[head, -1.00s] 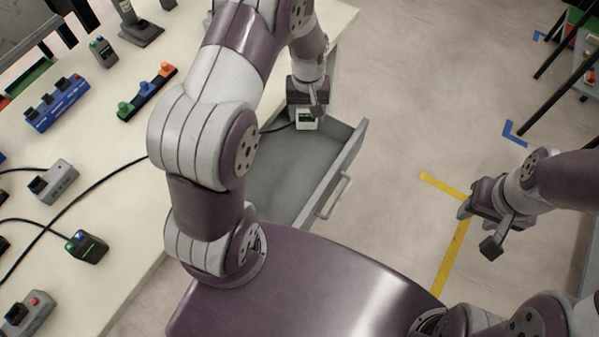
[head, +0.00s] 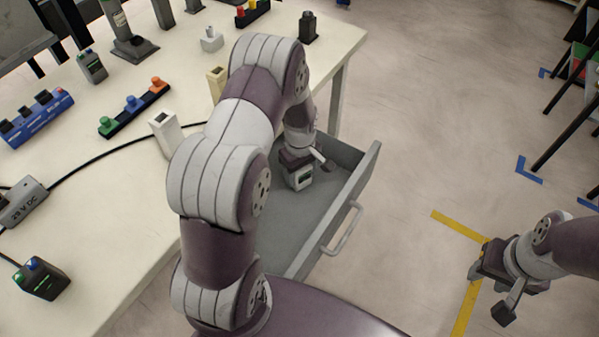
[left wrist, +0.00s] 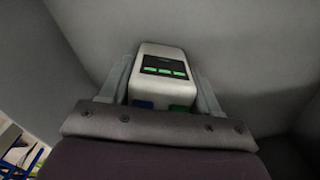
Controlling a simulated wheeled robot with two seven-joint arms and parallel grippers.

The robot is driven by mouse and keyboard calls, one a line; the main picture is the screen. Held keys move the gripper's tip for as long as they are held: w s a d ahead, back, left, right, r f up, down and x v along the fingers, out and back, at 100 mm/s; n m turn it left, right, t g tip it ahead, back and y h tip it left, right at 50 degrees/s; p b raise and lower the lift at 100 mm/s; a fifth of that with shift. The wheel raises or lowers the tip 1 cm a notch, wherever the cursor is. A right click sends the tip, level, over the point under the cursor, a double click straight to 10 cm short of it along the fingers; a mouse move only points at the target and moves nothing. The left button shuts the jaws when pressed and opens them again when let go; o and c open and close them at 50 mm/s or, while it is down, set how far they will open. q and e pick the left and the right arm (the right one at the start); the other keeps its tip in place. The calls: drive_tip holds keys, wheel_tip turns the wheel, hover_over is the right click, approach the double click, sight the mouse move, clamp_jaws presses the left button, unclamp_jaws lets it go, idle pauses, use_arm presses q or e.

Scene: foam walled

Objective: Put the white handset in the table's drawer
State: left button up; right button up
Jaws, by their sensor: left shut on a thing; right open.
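The white handset (head: 300,178) has a dark screen with green marks. My left gripper (head: 299,168) is shut on it, inside the open grey drawer (head: 283,228) of the table (head: 85,170). In the left wrist view the handset (left wrist: 160,75) sits between the two fingers, with grey drawer surfaces around it. I cannot tell whether the handset touches the drawer floor. My left arm hides part of the drawer. My right gripper (head: 492,290) is open and empty above the floor at the right.
The drawer's front has a handle (head: 342,229). On the table are a white device (head: 165,132), a three-button strip (head: 134,107), a blue box (head: 36,117), a black box with buttons (head: 41,279) and a cable. A dark rack stands at the far right. Floor right of the drawer is clear.

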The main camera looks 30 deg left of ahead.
use_arm(q)
drive_tip(key=o, duration=1.1)
drive_tip(key=shift+f, duration=0.1)
drive_tip(key=shift+o, duration=0.2)
drive_tip(key=shift+r, duration=0.45)
drive_tip(key=shift+m, duration=0.4)
drive_tip(key=r, duration=0.4)
drive_tip(key=r+p, duration=0.1)
drive_tip(key=r, duration=0.7)
drive_tip(key=shift+s+d+p, duration=0.3)
drive_tip(key=shift+d+p, duration=0.05)
drive_tip(key=s+d+r+m, duration=0.2)
drive_tip(key=s+d+m, duration=0.1)
drive_tip(key=s+m, duration=0.3)
drive_tip(key=s+d+r+m+t, duration=0.1)
drive_tip(key=s+d+r+m, duration=0.2)
drive_tip(key=s+m, duration=0.3)
drive_tip(key=shift+s+d+r, duration=0.35)
drive_tip(key=shift+s+d, duration=0.2)
drive_tip(key=shift+d, duration=0.25)
